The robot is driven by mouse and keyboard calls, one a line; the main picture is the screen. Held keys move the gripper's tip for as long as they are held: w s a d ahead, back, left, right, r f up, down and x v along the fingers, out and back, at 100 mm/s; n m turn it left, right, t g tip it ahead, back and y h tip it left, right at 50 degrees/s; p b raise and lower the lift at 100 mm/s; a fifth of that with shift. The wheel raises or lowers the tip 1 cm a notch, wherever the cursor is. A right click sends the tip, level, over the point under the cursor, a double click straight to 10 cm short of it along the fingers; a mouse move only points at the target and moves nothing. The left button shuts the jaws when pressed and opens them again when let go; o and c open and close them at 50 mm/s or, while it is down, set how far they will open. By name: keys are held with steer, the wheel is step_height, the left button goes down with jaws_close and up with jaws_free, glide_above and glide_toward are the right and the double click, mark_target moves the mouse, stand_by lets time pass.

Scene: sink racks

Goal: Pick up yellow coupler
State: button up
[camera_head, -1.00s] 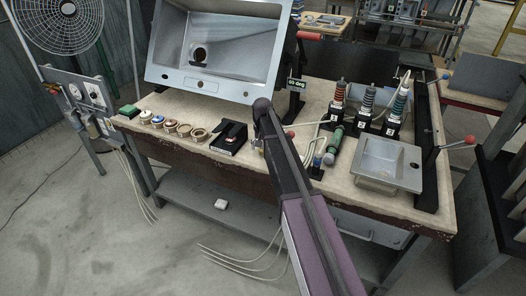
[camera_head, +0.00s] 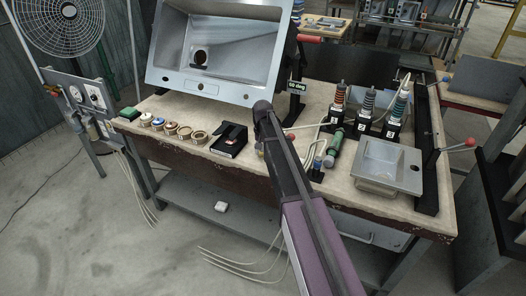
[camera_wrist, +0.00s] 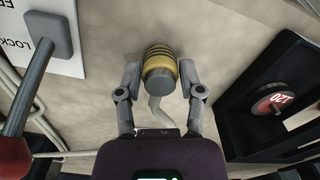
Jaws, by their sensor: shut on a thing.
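The yellow coupler (camera_wrist: 160,62) shows in the wrist view as a short cylinder with yellow and dark bands and a grey end. My gripper (camera_wrist: 159,80) has one finger on each side of it and is shut on it. A pale, curved hose or cable runs below the coupler toward my gripper's palm. In the head view my arm covers most of the coupler and my gripper, so the grip shows clearly only in the wrist view.
A black box with a red disc marked 120 (camera_wrist: 273,104) lies right of my gripper. A red-tipped lever (camera_wrist: 30,95) and a white label plate are at left. On the bench are several ring pieces (camera_head: 171,128), numbered coil posts (camera_head: 365,110) and a metal basin (camera_head: 388,166).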

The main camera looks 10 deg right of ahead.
steer(key=shift+r, duration=0.15)
step_height(320, 180, up, 4)
steer(key=p, duration=0.3)
steer(key=shift+f+p, duration=0.2)
steer(key=shift+p, duration=0.2)
steer(key=s+d+r+p, duration=0.1)
steer(key=s+d, duration=0.2)
steer(key=s, duration=1.2)
steer(key=shift+s, duration=0.35)
steer(key=shift+d, duration=0.15)
jaws_close()
